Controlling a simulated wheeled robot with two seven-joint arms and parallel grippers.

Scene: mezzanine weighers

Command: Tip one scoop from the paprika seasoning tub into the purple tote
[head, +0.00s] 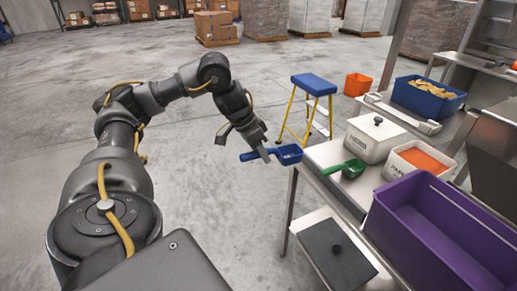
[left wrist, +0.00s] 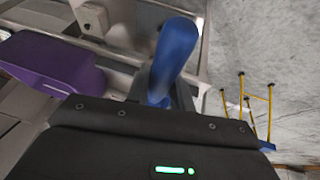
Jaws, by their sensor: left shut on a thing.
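My left gripper (head: 264,154) is shut on the handle of a blue scoop (head: 289,154), held just off the left edge of the steel table. The scoop's bowl points right; no orange shows in it. In the left wrist view the blue scoop (left wrist: 176,50) stands out from between the fingers (left wrist: 162,98). The paprika seasoning tub (head: 397,170), white with orange-red powder, is on the table, right of the gripper and apart from it. The purple tote (head: 392,222) is at the lower right; it also shows in the left wrist view (left wrist: 48,62). My right gripper is out of view.
A green scoop (head: 345,168) lies on the table beside a white lidded tub (head: 372,142). A blue bin (head: 428,98) stands behind. A dark-lidded container (head: 335,252) is on a lower surface. A blue-topped stool (head: 313,84) and orange bin (head: 357,84) stand beyond. Floor at left is clear.

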